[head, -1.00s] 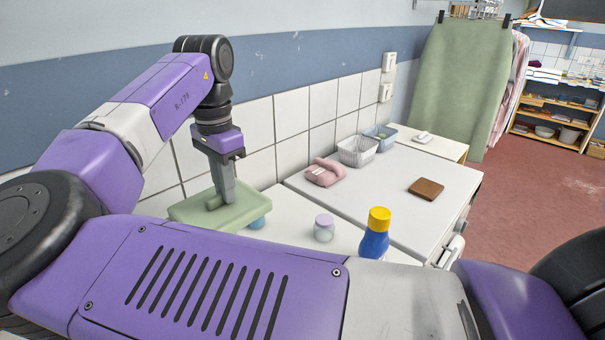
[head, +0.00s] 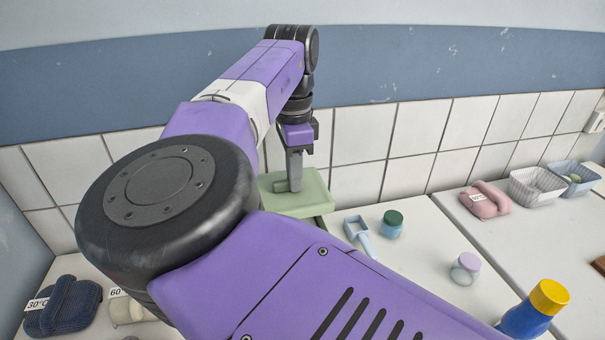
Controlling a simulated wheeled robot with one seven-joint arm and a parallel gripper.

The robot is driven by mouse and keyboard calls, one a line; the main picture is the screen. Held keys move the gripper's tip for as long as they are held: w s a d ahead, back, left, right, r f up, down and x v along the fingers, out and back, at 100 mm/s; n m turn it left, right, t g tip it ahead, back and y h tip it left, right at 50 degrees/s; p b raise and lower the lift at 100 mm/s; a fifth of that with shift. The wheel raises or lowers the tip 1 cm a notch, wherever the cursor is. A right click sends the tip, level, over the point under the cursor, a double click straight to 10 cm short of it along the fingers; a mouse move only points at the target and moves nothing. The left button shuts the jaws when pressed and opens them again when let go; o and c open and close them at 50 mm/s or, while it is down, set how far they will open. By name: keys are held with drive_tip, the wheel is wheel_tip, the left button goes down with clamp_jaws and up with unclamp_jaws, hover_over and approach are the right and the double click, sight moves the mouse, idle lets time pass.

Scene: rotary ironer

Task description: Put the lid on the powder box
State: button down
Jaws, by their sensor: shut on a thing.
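The pale green lid (head: 312,203) is a flat slab with a raised handle, at the back of the counter near the tiled wall in the head view. My gripper (head: 295,181) points down and is shut on the lid's handle. The lid looks about level. A thin green edge shows just under its right front corner; I cannot tell whether this is the powder box. My arm hides the area in front of and left of the lid, so I cannot tell whether the lid rests on anything.
Farther right are a lilac-capped jar (head: 465,269), a yellow-capped blue bottle (head: 534,309) and a pink bundle (head: 485,200). A dark blue bundle (head: 65,305) lies at lower left.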

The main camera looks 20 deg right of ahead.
drive_tip(key=shift+r+p, duration=0.2)
drive_tip(key=shift+p, duration=0.55)
drive_tip(key=shift+f+b, duration=0.7)
drive_tip(key=shift+f, duration=2.55)
drive_tip(key=shift+f+p, duration=0.25)
drive_tip(key=shift+p, duration=0.75)
drive_tip(key=shift+f, duration=0.75)
idle(0.7)
drive_tip(key=c, duration=0.9)
unclamp_jaws()
drive_tip(key=shift+o, duration=0.2)
drive_tip(key=shift+r, duration=0.1)
